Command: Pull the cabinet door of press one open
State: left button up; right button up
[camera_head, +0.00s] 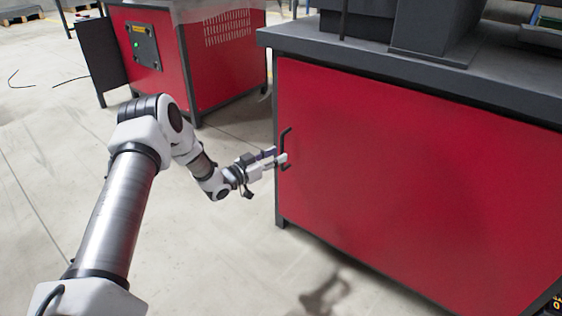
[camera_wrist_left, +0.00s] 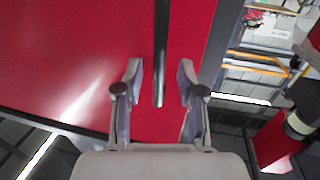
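The red cabinet door of press one (camera_head: 400,190) fills the right of the head view and looks flush with its dark frame. Its black bar handle (camera_head: 283,142) is upright near the door's left edge. My left gripper (camera_head: 281,156) is at the handle. In the left wrist view the dark handle bar (camera_wrist_left: 161,45) runs down between the two spread fingers of the left gripper (camera_wrist_left: 159,82), with a gap visible on each side. The red door also shows behind them (camera_wrist_left: 80,55). My right gripper is in neither view.
A grey worktop (camera_head: 470,80) with press parts overhangs the door. Another red cabinet (camera_head: 215,60) with a dark open panel (camera_head: 103,58) stands at the back left. The pale floor (camera_head: 210,255) in front and left of the door is clear.

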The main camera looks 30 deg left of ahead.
pick_arm(q)
jog(key=shift+f+b+x, duration=0.2)
jog(key=shift+b+x, duration=0.2)
jog(key=shift+x, duration=0.85)
jog(key=shift+w+r, duration=0.15)
jog(key=shift+w, duration=0.05)
grip_shut()
